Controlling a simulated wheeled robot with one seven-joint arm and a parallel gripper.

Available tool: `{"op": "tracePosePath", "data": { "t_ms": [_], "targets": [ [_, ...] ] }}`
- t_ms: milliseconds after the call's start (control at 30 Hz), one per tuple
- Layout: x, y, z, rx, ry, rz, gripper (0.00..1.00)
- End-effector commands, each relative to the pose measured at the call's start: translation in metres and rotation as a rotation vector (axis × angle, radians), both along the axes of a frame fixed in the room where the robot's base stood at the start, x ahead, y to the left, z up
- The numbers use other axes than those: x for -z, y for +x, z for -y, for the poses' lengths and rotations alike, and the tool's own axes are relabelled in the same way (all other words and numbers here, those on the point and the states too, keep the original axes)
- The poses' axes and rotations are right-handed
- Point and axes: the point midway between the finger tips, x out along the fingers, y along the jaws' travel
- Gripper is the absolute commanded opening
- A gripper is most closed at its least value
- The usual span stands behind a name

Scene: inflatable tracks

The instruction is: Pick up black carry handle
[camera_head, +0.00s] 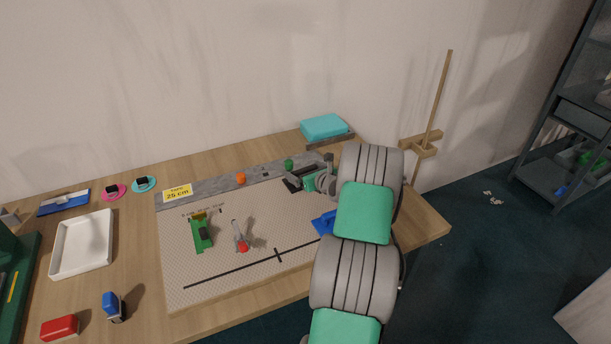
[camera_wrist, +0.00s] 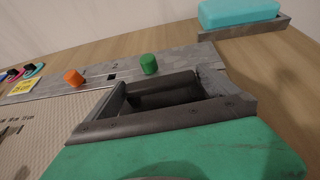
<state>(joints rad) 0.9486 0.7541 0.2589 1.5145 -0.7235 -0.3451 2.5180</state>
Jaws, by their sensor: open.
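My gripper (camera_head: 306,181) is at the back right of the board, with its dark jaws apart. In the wrist view, the gripper (camera_wrist: 162,88) shows as a dark frame beyond its green body. A dark bar, which looks like the black carry handle (camera_wrist: 165,90), lies across the space between the jaws. The jaws are not closed on it, and I cannot tell if they touch it. Its ends and lower side are hidden. In the head view I cannot separate the handle from the dark gripper parts.
Orange (camera_head: 241,178) and green (camera_head: 289,164) knobs stand on the grey strip behind the board (camera_head: 180,270). A teal block (camera_head: 324,127) sits in a tray at the back. A blue piece (camera_head: 323,222) lies beside my arm. A white tray (camera_head: 82,272) is left.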

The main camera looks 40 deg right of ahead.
Motion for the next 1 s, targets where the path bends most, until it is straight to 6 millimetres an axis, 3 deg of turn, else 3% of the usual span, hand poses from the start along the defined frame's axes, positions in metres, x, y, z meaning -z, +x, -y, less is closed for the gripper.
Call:
{"op": "tracePosePath", "data": {
  "t_ms": [100,733,1000],
  "targets": [
    [0.0001,-0.0002,-0.0002,0.0,-0.001,0.0,1.0],
    [-0.0001,-0.0005,-0.0005,-0.002,-0.001,-0.001,0.48],
    [-0.0017,-0.0002,-0.0003,-0.001,-0.003,-0.001,0.47]
  ]
}}
